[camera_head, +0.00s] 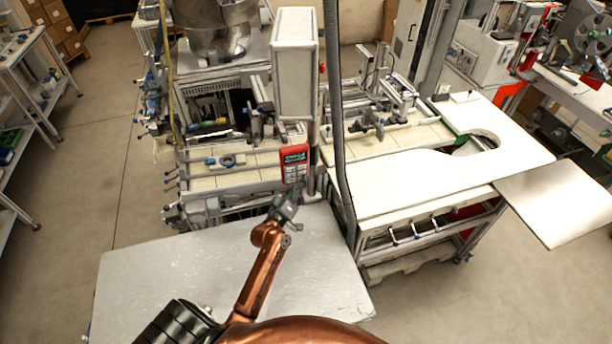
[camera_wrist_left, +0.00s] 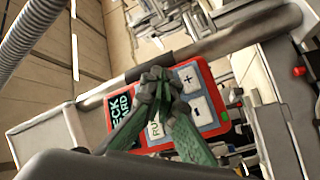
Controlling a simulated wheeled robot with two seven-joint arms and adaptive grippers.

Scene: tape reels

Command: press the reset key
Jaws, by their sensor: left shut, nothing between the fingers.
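A red control unit (camera_head: 295,163) with a dark display and pale keys is mounted below a tall white box. In the left wrist view the unit (camera_wrist_left: 222,113) appears sideways, with plus (camera_wrist_left: 188,78) and minus (camera_wrist_left: 194,91) keys, another pale key (camera_wrist_left: 202,109) and a key starting "RU" (camera_wrist_left: 154,131). No key reads clearly as reset; my fingers hide part of the keypad. My left gripper (camera_head: 287,200) is shut and empty, just below the unit. In the left wrist view its fingertips (camera_wrist_left: 159,82) overlap the keypad; I cannot tell whether they touch it. My right gripper is out of view.
A grey-white table (camera_head: 160,275) lies below my left arm. A hanging dark hose (camera_head: 339,130) passes right of the unit, and the white box (camera_head: 295,65) stands above it. A white worktop (camera_head: 420,180) extends to the right. Floor is open at far left.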

